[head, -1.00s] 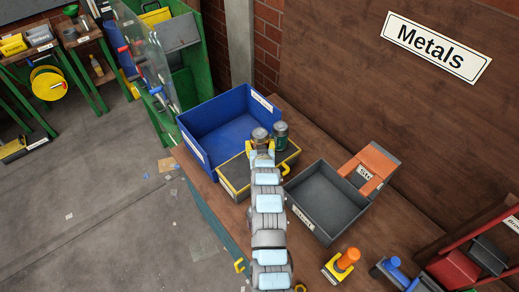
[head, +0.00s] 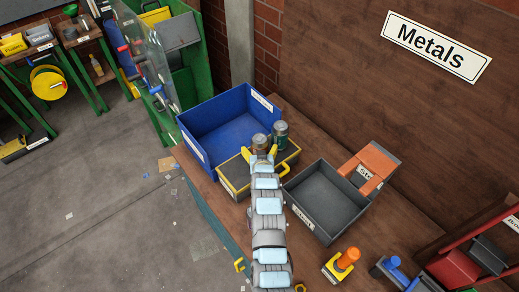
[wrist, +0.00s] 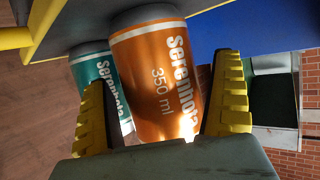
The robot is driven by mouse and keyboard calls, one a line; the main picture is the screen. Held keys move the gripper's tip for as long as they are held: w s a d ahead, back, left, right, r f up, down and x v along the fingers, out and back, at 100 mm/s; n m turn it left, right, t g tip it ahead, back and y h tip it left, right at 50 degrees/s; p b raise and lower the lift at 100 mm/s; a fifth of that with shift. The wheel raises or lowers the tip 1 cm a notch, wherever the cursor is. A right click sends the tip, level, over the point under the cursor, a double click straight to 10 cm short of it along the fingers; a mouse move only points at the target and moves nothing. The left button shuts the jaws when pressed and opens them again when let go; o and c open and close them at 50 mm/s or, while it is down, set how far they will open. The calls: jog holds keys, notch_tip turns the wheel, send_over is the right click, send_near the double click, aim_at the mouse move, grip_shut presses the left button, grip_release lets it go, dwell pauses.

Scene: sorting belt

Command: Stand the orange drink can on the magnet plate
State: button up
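The orange drink can (wrist: 152,75) stands upright on the dark, yellow-edged magnet plate (head: 234,171). In the head view only the can's upper part (head: 259,141) shows, just beyond my gripper. My gripper (wrist: 162,76) is open, with its ribbed yellow fingers spread on either side of the orange can. In the head view the fingers (head: 259,153) also look apart, at the near side of the can. Whether a finger still touches the can is hard to tell. A teal can (wrist: 97,68) stands close beside the orange one on the plate.
A blue bin (head: 188,150) stands behind and left of the plate. A grey bin (head: 322,232) stands to its right, with an orange-and-grey block (head: 375,159) beyond.

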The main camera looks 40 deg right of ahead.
jog(key=shift+r, duration=0.1)
jog(key=shift+s+a+r, duration=0.35)
jog(key=shift+s, duration=0.15)
jog(key=v, duration=1)
jog(key=shift+s+a, duration=0.15)
jog(key=shift+s, duration=0.1)
jog(key=shift+r, duration=0.1)
